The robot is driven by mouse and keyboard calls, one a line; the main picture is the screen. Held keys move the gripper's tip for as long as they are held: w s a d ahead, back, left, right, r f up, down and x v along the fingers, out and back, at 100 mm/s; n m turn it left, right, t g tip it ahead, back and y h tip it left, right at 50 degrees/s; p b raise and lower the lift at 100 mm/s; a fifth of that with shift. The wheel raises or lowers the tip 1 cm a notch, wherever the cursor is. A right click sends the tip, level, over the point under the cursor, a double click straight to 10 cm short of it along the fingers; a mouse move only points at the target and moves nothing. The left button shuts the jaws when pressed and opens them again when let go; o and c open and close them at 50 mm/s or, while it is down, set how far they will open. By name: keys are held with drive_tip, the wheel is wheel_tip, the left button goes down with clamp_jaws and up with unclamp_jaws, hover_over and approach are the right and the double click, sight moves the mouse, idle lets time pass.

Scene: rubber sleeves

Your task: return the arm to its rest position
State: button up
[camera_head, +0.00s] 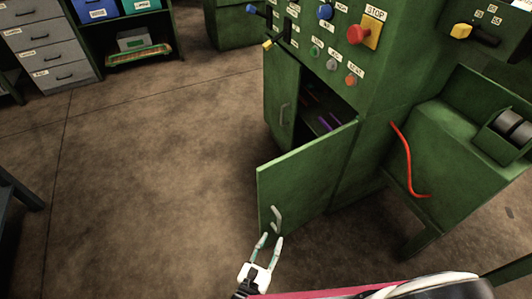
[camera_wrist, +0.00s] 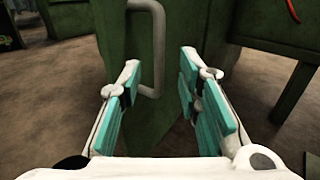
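My gripper (camera_head: 269,245) is white with teal finger pads and is low in the middle of the head view. Its fingers are spread apart with nothing between them. It sits close to the handle (camera_head: 276,219) of a green cabinet door (camera_head: 305,180) that stands open. I cannot tell whether a finger touches the door.
A second green door (camera_head: 281,98) also stands open. Purple items (camera_head: 326,122) lie inside the cabinet. Above is a panel with buttons and a stop switch (camera_head: 366,30). Grey drawers (camera_head: 50,55) stand back left. The floor at left (camera_head: 140,190) is clear.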

drive_tip(key=shift+r, duration=0.1)
drive_tip(key=w+d+r+m+g+h, duration=0.1)
drive_tip(key=d+r+m+g, duration=0.3)
drive_tip(key=r+m+g, duration=0.95)
drive_tip(key=d+r+m+g+h, duration=0.1)
drive_tip(key=d+r+m+g, duration=0.45)
drive_tip(key=r, duration=1.55)
drive_tip(key=s+d+r+m+y, duration=0.5)
drive_tip(key=s+r+m+y, duration=0.15)
drive_tip(key=r, duration=0.35)
drive_tip(key=s+d+r+m+t+y, duration=0.1)
drive_tip(key=s+r+m+t+y, duration=0.15)
drive_tip(key=s, duration=0.35)
drive_tip(key=s+r+m+t+y, duration=0.1)
drive_tip(key=s+r+m, duration=0.15)
drive_tip(key=s, duration=0.45)
wheel_tip(320, 180, up, 25)
drive_tip(key=t+p, duration=0.4)
drive_tip(key=p, duration=1.9)
drive_tip(key=shift+w+d+f, duration=0.15)
drive_tip(key=shift+w+d, duration=0.05)
drive_tip(key=shift+w, duration=0.05)
